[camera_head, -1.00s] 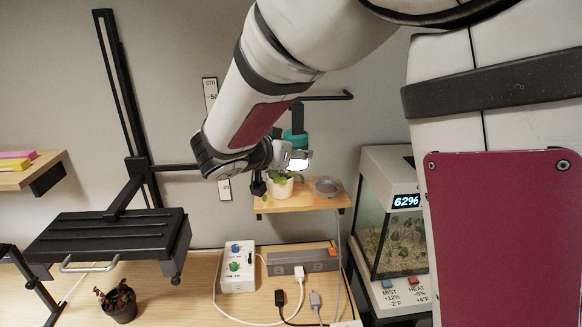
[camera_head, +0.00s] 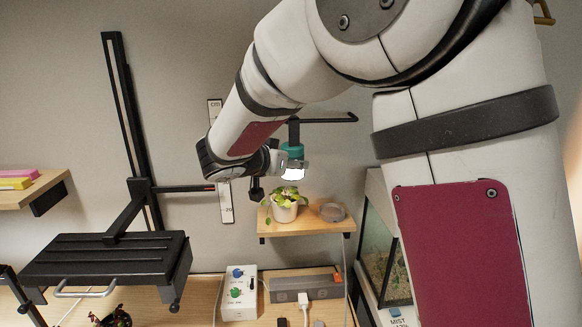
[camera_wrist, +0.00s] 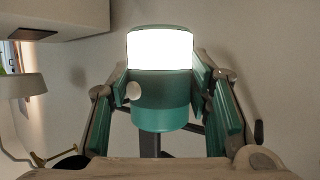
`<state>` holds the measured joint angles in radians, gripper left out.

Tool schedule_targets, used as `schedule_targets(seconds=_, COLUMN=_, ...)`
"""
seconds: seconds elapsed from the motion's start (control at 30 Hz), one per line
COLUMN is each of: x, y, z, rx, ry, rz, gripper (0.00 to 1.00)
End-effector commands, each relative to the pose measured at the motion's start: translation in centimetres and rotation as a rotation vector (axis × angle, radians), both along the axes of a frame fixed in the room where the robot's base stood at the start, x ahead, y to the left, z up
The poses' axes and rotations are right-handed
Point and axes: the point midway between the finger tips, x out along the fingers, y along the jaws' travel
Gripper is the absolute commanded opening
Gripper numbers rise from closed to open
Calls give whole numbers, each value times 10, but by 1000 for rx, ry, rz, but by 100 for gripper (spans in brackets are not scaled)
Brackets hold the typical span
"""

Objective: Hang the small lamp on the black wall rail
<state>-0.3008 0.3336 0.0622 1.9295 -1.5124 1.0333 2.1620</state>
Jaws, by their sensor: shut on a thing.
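The small lamp (camera_head: 292,150) has a teal body, a glowing white lower end and a black stem on top. My gripper (camera_head: 283,164) is shut on its teal body and holds it upright above the small wooden shelf. In the wrist view the lamp (camera_wrist: 161,117) sits between both fingers, with its glowing end at the top of the picture. The black wall rail (camera_head: 328,119) runs along the wall to the right of the stem. The stem's top is level with the rail's left end in the head view; I cannot tell whether they touch.
A black stand (camera_head: 140,185) with a side bar is at left. A glass tank (camera_head: 384,250) is at right, partly behind my arm.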

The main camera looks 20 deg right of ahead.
Motion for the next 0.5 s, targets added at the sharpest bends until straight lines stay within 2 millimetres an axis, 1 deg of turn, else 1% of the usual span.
schedule_targets(seconds=0.03, x=5, y=0, z=0, rx=0, ry=-1, rz=0, gripper=11)
schedule_targets(seconds=0.5, x=39, y=-1, z=0, rx=1, ry=-1, rz=-2, gripper=11)
